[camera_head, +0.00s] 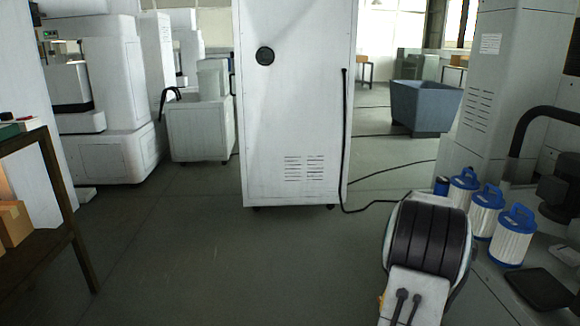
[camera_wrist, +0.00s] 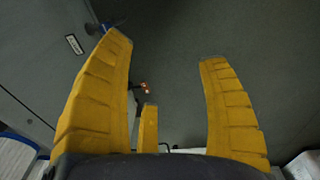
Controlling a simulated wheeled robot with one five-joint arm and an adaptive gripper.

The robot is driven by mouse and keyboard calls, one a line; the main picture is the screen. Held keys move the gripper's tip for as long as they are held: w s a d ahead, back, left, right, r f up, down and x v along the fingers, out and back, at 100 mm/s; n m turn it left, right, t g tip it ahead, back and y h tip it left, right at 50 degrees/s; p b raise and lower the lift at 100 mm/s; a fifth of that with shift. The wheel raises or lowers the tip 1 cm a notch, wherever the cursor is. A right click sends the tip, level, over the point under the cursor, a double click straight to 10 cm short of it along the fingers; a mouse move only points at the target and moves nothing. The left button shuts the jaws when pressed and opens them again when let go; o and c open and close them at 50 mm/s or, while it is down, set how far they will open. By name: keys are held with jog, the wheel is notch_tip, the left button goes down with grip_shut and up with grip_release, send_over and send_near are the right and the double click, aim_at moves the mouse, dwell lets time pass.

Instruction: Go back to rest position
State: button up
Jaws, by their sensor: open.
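My gripper (camera_wrist: 165,52) shows in the wrist view with its yellow ribbed fingers spread apart. It is open and nothing is between the fingers. The dark grey floor lies beyond it. In the head view my arm, with a black ribbed section and a white link, rises at the lower right. The gripper's fingers cannot be made out clearly there.
A tall white cabinet (camera_head: 295,110) stands ahead, with a black cable trailing right. White filter cartridges with blue handles (camera_head: 513,238) stand right of my arm. A dark wooden table (camera_head: 62,200) is at left. A blue-grey bin (camera_head: 425,105) stands behind. Floor at centre-left is clear.

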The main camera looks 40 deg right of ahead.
jog(key=w+a+r+n+p, duration=0.1)
jog(key=w+a+r+p, duration=0.1)
jog(key=a+r+p, duration=0.35)
jog(key=w+a+r+n+t+p, duration=0.1)
jog(key=w+a+r+p, duration=0.15)
jog(key=a+r, duration=0.6)
jog(key=w+a+r+n+p, duration=0.1)
jog(key=w+a+r+p, duration=0.2)
jog(key=a+r, duration=0.35)
jog(key=s+a+r+n+t+p, duration=0.1)
jog(key=s+a+r+p, duration=0.4)
jog(key=a, duration=0.4)
jog(key=s+a+r+n+y+p, duration=0.1)
jog(key=s+a+r+p, duration=0.4)
jog(key=a+r+p, duration=0.3)
jog(key=shift+a+r+n+t, duration=0.3)
jog(key=shift+a+r+t, duration=0.1)
jog(key=shift+a+r, duration=0.55)
jog(key=shift+d, duration=0.1)
